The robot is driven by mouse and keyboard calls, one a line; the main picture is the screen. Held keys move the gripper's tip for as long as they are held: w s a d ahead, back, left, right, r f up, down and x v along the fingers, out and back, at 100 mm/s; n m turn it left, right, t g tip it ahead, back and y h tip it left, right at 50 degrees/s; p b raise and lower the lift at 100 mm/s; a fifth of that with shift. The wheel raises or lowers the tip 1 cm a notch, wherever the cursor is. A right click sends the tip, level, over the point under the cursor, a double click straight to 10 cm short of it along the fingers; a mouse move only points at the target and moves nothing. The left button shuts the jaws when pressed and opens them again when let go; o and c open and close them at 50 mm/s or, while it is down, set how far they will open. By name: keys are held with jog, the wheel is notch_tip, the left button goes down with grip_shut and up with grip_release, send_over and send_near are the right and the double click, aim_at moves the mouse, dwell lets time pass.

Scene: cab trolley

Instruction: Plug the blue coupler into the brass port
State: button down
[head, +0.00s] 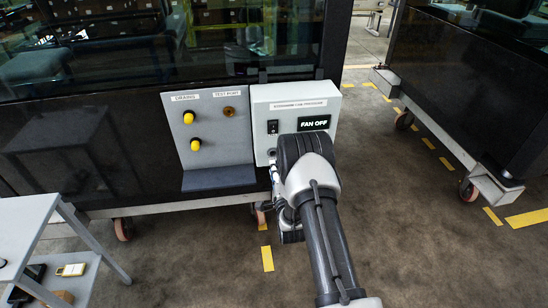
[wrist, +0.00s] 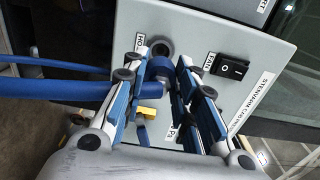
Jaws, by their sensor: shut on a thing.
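The brass port (head: 229,111) sits under the TEST PORT label on the grey panel (head: 215,150) in the head view. Nothing is on it. The blue coupler (wrist: 157,72) is between the fingers of my gripper (wrist: 161,56) in the wrist view, and the gripper is shut on it. A blue hose (wrist: 85,90) runs from the coupler to the left. The coupler's front is close to a dark round socket (wrist: 161,47) on the control box; I cannot tell whether they touch. In the head view my arm hides most of the gripper and the coupler.
The control box (head: 262,95) with a FAN OFF display (head: 314,122) adjoins the panel's right side. Two yellow knobs (head: 188,118) (head: 195,144) are left of the port, and a dark ledge (head: 219,178) juts out below. A white table (head: 25,222) stands lower left.

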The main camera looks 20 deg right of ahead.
jog(key=shift+s, duration=0.15)
jog(key=s+a+r+n+y, duration=0.1)
jog(key=s+a+r+y, duration=0.1)
jog(key=a+r, duration=0.7)
jog(key=s+a+r+n+y, duration=0.2)
jog(key=a+r, duration=0.7)
jog(key=r, duration=0.5)
jog(key=shift+s+a+t+y, duration=0.3)
jog(key=shift+s+y, duration=0.2)
jog(key=shift+s, duration=0.45)
